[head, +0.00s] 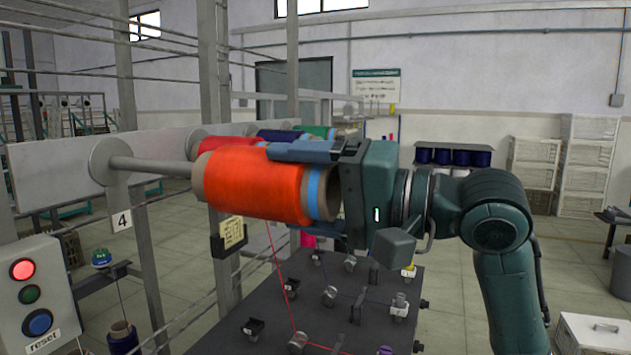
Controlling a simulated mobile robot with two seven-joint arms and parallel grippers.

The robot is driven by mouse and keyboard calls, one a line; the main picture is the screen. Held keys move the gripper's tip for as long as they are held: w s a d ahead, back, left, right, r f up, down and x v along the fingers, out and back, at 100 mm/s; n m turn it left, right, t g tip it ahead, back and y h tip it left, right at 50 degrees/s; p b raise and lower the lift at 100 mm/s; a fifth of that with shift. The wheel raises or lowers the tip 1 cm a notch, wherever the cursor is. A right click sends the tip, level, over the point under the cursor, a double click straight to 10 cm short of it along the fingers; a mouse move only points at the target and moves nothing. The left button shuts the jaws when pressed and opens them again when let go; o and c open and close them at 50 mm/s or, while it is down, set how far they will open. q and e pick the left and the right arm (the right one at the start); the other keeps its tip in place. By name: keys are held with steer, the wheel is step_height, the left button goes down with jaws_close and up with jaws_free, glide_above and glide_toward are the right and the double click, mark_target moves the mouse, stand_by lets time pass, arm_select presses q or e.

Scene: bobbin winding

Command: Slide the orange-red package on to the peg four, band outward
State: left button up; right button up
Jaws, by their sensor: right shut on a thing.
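The orange-red package (252,184) is a large wound cylinder on a brown tube, lying roughly level. Its blue band (314,191) is at the right end, on the gripper side, away from the peg's plate. My right gripper (305,187) is shut on this banded end, one finger along the top; the other finger is mostly hidden. Peg four (150,167) is a grey rod sticking out from a round disc above the label "4" (122,221). Its tip meets the package's left end in the picture; I cannot tell whether it is inside the tube. My left gripper is not in view.
Red, blue and green packages (283,135) sit behind on the rack. A dark guide panel (270,320) with threads lies beneath. A control box (33,295) is at lower left.

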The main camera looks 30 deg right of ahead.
steer(key=shift+p+x, duration=0.75)
steer(key=shift+x, duration=0.45)
steer(key=shift+w+a+p, duration=0.3)
steer(key=shift+w+a, duration=0.1)
steer(key=shift+w, duration=0.1)
steer(key=shift+w+a+r+p, duration=0.15)
steer(key=shift+w+a+p, duration=0.1)
steer(key=shift+w+p, duration=0.15)
steer(key=shift+p+x, duration=1.35)
steer(key=shift+x, duration=0.65)
steer(key=shift+w+a, duration=0.35)
steer(key=shift+a, duration=0.05)
